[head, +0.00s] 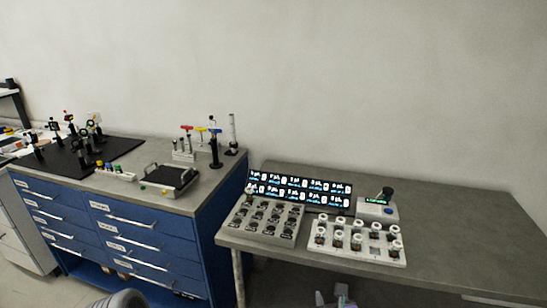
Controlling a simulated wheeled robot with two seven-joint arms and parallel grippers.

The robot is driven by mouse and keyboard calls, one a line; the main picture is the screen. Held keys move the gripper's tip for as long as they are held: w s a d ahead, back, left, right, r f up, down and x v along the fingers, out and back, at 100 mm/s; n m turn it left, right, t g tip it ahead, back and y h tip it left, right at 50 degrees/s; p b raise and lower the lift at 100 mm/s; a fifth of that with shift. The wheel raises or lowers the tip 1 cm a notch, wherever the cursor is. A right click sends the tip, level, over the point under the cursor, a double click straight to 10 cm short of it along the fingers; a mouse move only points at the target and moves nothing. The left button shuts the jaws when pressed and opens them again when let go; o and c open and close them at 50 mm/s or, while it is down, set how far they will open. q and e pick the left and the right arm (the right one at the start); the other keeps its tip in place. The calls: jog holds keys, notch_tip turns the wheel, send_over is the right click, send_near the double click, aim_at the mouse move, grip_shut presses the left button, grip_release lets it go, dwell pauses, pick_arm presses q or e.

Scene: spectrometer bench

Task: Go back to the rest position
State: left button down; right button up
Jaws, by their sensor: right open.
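My right gripper (336,299) shows only in part at the bottom edge of the head view, below the front edge of the grey table (460,235). It is small and partly cut off by the frame. It is open, and I see nothing held in it. It is apart from the things on the table. My left gripper is not in view; a rounded grey part at the bottom left looks like a piece of my own arm.
The grey table carries a lit display panel (299,190), a dark-socketed rack (264,220), a white vial tray (357,241) and a small device (377,211). A blue drawer cabinet (150,240) with optics and tools stands left. The table's right side is clear.

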notch_tip(320, 180, down, 19)
jog(key=s+a+n+g+y, duration=0.25)
jog(key=n+g, duration=0.35)
jog(key=n, duration=1)
jog(key=s+a+f+n+g+y, duration=0.1)
jog(key=s+f+n+g, duration=0.5)
jog(key=s+f+n, duration=0.8)
jog(key=shift+s+a+n+y+p, duration=0.3)
jog(key=shift+a+n+y+p, duration=0.15)
jog(key=shift+n+y, duration=0.25)
